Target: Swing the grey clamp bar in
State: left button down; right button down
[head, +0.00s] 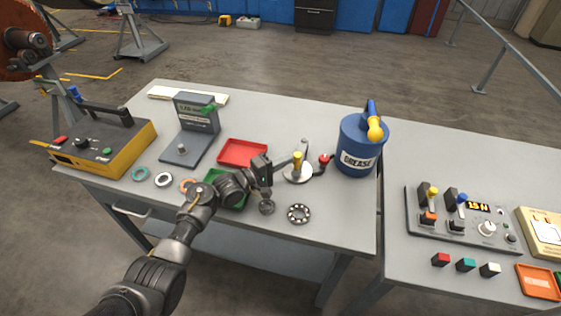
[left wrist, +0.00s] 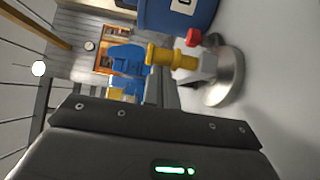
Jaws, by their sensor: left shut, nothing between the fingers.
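A small fixture with a round pale base (head: 298,174) and a yellow upright post (head: 297,161) stands near the front right of the left bench. A grey bar (head: 284,161) shows beside the post, between it and my gripper; I take it to be the clamp bar. A red knob (head: 324,158) is on the fixture's right side. My left gripper (head: 264,170) is shut and empty, just left of the fixture. In the left wrist view the round base (left wrist: 229,78), yellow post (left wrist: 160,55) and red knob (left wrist: 193,37) show close ahead. The bar's far end is unclear.
A blue grease drum (head: 361,147) stands right behind the fixture. A bearing ring (head: 299,213) lies in front, and a small dark round part (head: 267,207) lies below the gripper. Red (head: 242,152) and green (head: 216,199) trays are to the left.

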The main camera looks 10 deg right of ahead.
pick_arm(q)
jog(key=shift+s+d+f+g, duration=0.15)
jog(key=shift+s+d+g, duration=0.25)
jog(key=shift+s+d, duration=0.3)
jog(key=shift+w+a, duration=0.1)
jog(key=shift+w, duration=0.05)
jog(key=w+a, duration=0.3)
jog(key=a, duration=0.1)
jog(key=shift+t, duration=0.4)
jog(key=shift+s+a, duration=0.5)
jog(key=shift+s, duration=1.1)
jog(key=shift+s+a, duration=0.45)
jog(key=shift+s, duration=1.1)
jog(key=shift+s+a, duration=0.5)
jog(key=shift+s, duration=1.1)
jog(key=shift+r, duration=0.2)
pick_arm(e)
jog(key=shift+w+d+f, duration=0.1)
jog(key=shift+w+f, duration=0.25)
jog(key=shift+w, duration=0.1)
pick_arm(q)
jog(key=shift+d, duration=0.1)
pick_arm(e)
jog(key=shift+d, duration=0.15)
